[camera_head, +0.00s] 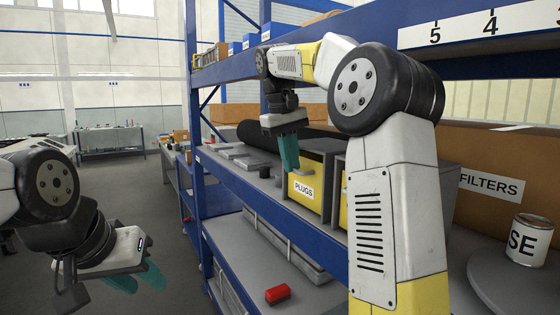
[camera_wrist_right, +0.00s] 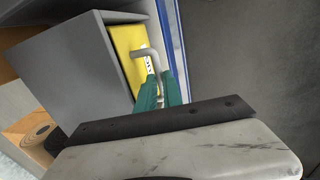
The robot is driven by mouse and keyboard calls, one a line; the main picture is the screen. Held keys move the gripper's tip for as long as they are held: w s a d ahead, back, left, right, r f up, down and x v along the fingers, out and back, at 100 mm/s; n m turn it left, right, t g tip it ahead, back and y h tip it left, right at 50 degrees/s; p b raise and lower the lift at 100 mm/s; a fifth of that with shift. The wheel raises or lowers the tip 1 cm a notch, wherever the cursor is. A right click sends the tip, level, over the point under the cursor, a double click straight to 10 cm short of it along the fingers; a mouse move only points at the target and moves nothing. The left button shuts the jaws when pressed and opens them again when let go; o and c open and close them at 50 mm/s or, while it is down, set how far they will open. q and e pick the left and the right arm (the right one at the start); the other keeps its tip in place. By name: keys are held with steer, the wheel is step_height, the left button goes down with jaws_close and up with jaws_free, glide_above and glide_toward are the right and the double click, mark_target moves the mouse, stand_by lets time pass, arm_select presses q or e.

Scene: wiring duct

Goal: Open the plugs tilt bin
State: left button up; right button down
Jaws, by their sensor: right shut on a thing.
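The plugs tilt bin has a yellow front (camera_head: 315,205) with a white PLUGS label and sits in a dark box on the blue rack's shelf. Its front looks upright and closed. In the right wrist view the yellow front (camera_wrist_right: 128,42) sits in a grey housing, with a grey bent handle (camera_wrist_right: 144,53) standing out from it. My right gripper (camera_head: 290,168) is at the bin's front, its teal fingers shut on the handle; it also shows in the right wrist view (camera_wrist_right: 161,88). My left gripper (camera_head: 147,288) hangs at the lower left, open and empty, away from the rack.
Another yellow-fronted bin (camera_head: 344,212) stands right of the plugs bin, partly behind my right arm. A FILTERS box (camera_head: 488,205) and a can (camera_head: 529,240) are at the right. Flat grey items and a black roll lie left of the bin. A red item (camera_head: 277,293) is below.

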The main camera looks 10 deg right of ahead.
steer(key=shift+a, duration=0.1)
steer(key=s+a+f+t+h, duration=0.2)
steer(key=a+f+h, duration=0.3)
steer(key=a, duration=0.1)
steer(key=shift+s+f+h, duration=0.15)
steer(key=shift+h, duration=0.25)
stand_by(0.3)
steer(key=shift+a, duration=0.1)
steer(key=c, duration=1.8)
jaws_free()
steer(key=shift+o, duration=0.2)
